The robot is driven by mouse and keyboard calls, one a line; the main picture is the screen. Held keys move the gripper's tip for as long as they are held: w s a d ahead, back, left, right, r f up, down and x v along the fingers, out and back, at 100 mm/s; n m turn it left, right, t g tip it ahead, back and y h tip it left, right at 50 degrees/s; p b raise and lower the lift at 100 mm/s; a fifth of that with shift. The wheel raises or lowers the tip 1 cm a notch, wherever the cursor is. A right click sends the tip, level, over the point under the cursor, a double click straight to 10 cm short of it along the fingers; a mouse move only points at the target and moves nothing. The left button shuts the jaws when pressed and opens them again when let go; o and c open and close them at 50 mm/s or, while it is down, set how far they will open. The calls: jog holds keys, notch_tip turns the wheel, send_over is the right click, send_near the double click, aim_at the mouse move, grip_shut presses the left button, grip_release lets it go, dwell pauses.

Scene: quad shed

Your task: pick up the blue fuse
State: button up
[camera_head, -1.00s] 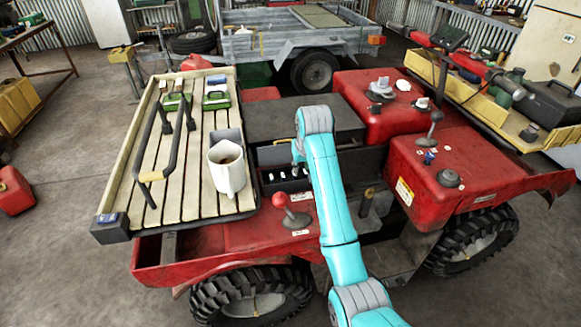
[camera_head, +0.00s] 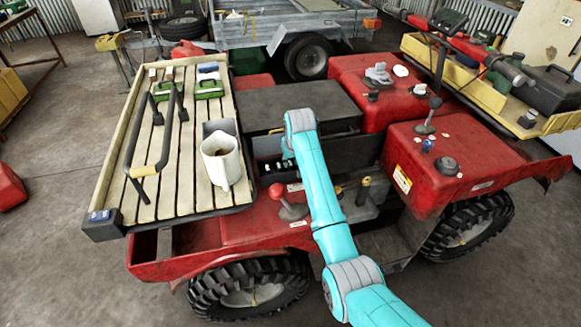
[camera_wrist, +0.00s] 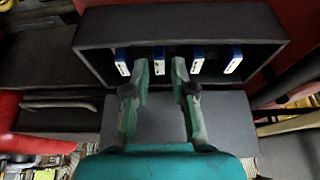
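In the wrist view a dark open-fronted box holds several blue fuses with white faces, standing in a row. One blue fuse (camera_wrist: 160,60) stands between the tips of my gripper (camera_wrist: 160,74). The green fingers are open, one on each side of it, with a visible gap; I cannot tell how deep the tips reach. Other blue fuses stand at the left (camera_wrist: 122,61), right of the right finger (camera_wrist: 197,62) and at the far right (camera_wrist: 233,62). In the head view my arm hides most of the box, and the fuses are too small to tell apart.
The dark box's rim (camera_wrist: 180,20) encloses the fuses above and at both sides. A slatted rack (camera_head: 190,190) with a white mug (camera_head: 221,161) and a bent black bar (camera_head: 155,150) lies left of my arm. A red-knobbed lever (camera_head: 287,200) stands close by.

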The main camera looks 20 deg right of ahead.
aim_at(291, 164)
jog(key=shift+x, duration=0.85)
grip_shut()
jog(key=shift+r, duration=0.15)
notch_tip(291, 164, up, 10)
